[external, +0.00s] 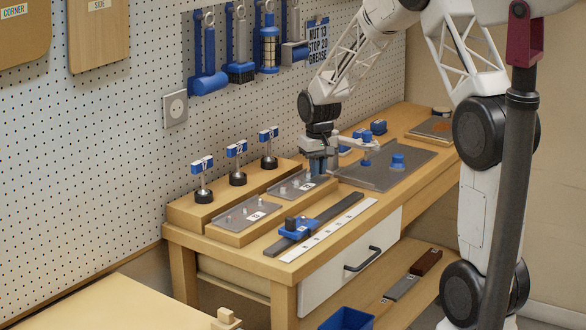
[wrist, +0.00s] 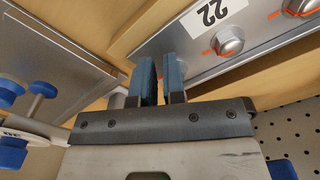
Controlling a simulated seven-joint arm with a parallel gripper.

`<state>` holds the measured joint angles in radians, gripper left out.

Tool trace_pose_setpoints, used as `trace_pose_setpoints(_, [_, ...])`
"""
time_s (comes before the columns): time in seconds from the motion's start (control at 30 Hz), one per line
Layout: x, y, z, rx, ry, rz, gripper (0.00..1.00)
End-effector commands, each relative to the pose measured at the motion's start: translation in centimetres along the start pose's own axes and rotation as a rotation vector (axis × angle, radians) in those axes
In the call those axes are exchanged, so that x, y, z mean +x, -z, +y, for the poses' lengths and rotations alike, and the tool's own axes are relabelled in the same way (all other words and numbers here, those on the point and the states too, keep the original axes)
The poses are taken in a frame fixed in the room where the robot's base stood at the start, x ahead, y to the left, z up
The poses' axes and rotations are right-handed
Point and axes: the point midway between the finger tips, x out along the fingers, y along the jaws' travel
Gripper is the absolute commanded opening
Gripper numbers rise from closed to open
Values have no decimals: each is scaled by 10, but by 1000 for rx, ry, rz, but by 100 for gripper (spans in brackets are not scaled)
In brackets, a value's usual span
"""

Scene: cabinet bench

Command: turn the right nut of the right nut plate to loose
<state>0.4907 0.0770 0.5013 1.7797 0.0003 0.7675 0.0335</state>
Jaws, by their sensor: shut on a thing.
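The right nut plate (external: 290,187) is a grey metal plate with a small white label, lying on a wooden block on the bench. In the wrist view this plate (wrist: 262,35) has a label reading 22, upside down. Two hex nuts with orange-red marks show there, one (wrist: 230,42) beside the label and one (wrist: 301,6) at the top edge. My gripper (external: 317,172) points down at the plate's right end. In the wrist view its blue fingers (wrist: 159,62) are shut on the right nut, which they hide.
A second nut plate (external: 243,217) lies to the left. Several numbered posts (external: 237,165) stand behind the plates. A dark grey tray (external: 388,176) with blue-knobbed parts lies to the right. A blue-clamped bar (external: 318,220) and a white ruler (external: 330,228) lie in front.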

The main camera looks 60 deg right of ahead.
Motion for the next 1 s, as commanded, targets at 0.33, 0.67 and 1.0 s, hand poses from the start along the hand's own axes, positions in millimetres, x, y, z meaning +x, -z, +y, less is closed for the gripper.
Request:
trace_pose_setpoints(0.33, [17, -13, 2, 0, -2, -37, 0])
trace_pose_setpoints(0.67, [-8, -9, 1, 0, -2, -27, 0])
trace_pose_setpoints(1.0, [-41, -6, 0, -1, -1, -18, 0])
